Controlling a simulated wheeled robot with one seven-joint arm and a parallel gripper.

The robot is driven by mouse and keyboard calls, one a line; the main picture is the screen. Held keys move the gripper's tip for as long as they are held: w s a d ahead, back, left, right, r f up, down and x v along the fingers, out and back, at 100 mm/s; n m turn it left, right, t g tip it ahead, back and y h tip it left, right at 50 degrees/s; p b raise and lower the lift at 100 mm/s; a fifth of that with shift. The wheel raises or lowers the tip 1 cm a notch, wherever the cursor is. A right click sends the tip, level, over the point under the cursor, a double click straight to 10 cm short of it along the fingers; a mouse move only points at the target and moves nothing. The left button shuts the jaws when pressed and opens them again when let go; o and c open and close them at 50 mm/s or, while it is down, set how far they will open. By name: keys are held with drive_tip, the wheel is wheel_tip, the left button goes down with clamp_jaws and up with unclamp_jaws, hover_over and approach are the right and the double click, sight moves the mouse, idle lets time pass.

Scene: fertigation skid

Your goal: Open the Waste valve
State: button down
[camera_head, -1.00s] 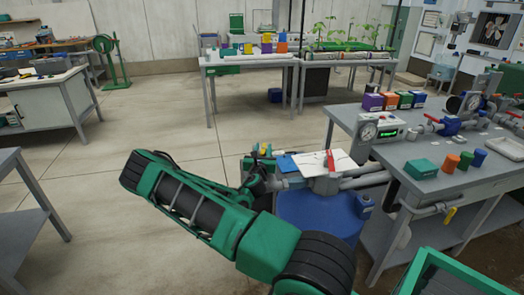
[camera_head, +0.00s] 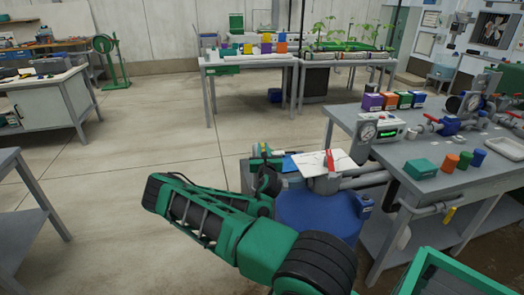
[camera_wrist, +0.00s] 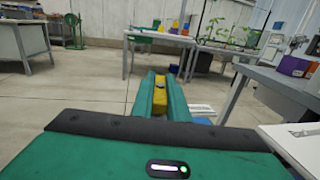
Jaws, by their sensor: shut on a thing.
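In the wrist view, my gripper (camera_wrist: 160,92) has its two green fingers closed on a yellow handle (camera_wrist: 159,100), with one finger on each side. A small dark spot shows on top of the handle. In the head view, my gripper (camera_head: 264,153) is at the left end of the pipework over a blue drum, where the handle is mostly hidden by my fingers and wrist. No Waste label is readable, so I cannot confirm which valve this is. A red handle (camera_head: 330,160) stands up on the pipe to the right, apart from my gripper.
The blue drum (camera_head: 318,214) stands below the pipework. A white panel (camera_head: 343,160) lies close to the right of my gripper. A grey bench (camera_head: 452,186) with gauges, pipes and coloured blocks stands at right. The floor to the left is open.

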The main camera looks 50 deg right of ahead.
drive_tip(key=shift+w+a+n+t+y, duration=0.1)
drive_tip(key=shift+w+n+t+y, duration=0.05)
drive_tip(key=shift+n+t+y, duration=0.3)
drive_tip(key=c, duration=1.7)
unclamp_jaws()
drive_tip(key=shift+f, duration=0.1)
